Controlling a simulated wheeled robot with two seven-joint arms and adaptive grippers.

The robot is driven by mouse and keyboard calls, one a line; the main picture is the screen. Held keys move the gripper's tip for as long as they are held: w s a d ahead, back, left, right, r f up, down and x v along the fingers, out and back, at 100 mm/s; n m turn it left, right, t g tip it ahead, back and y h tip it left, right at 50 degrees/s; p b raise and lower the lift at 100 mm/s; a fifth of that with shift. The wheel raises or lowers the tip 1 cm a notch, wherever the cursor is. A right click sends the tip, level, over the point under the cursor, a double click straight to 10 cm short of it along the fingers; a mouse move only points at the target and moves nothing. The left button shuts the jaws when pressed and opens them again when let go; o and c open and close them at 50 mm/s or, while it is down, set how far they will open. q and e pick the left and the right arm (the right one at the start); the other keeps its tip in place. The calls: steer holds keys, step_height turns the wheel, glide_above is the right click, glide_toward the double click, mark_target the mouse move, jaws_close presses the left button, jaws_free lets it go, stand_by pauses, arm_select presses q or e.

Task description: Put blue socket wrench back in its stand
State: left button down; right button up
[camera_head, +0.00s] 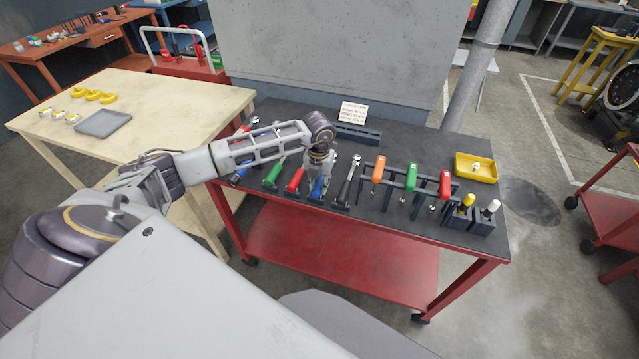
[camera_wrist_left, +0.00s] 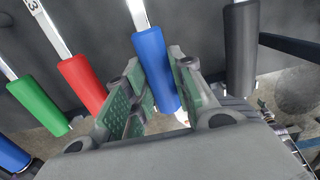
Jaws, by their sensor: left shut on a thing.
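The blue socket wrench (camera_wrist_left: 155,62) has a blue handle and a silver shaft. In the left wrist view its handle lies between the green-padded fingers of my left gripper (camera_wrist_left: 160,95), which is shut on it. In the head view my left gripper (camera_head: 318,172) is over the wrench row, and the blue handle (camera_head: 317,188) shows just below it. The arm and gripper hide the wrench's upper part and its stand slot in the head view. I cannot tell whether the wrench rests in the stand. My right gripper is not in view.
Red (camera_wrist_left: 82,84), green (camera_wrist_left: 38,106) and black (camera_wrist_left: 241,50) wrenches stand close beside it. Orange (camera_head: 378,170), green and red-handled tools hang on a rack to the right. A yellow tray (camera_head: 476,167) sits on the dark tabletop's right end. A grey panel (camera_head: 340,50) rises behind.

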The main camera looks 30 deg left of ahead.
arm_select(q)
steer(key=c, duration=1.1)
jaws_free()
steer(key=o, duration=0.3)
steer(key=shift+s+r+p, duration=0.1)
steer(key=shift+r+p, duration=0.9)
steer(key=shift+r, duration=0.85)
steer(key=shift+s+r+p, duration=0.1)
steer(key=shift+r+p, duration=1.4)
steer(key=shift+r, duration=1.45)
steer(key=shift+s+f, duration=0.1)
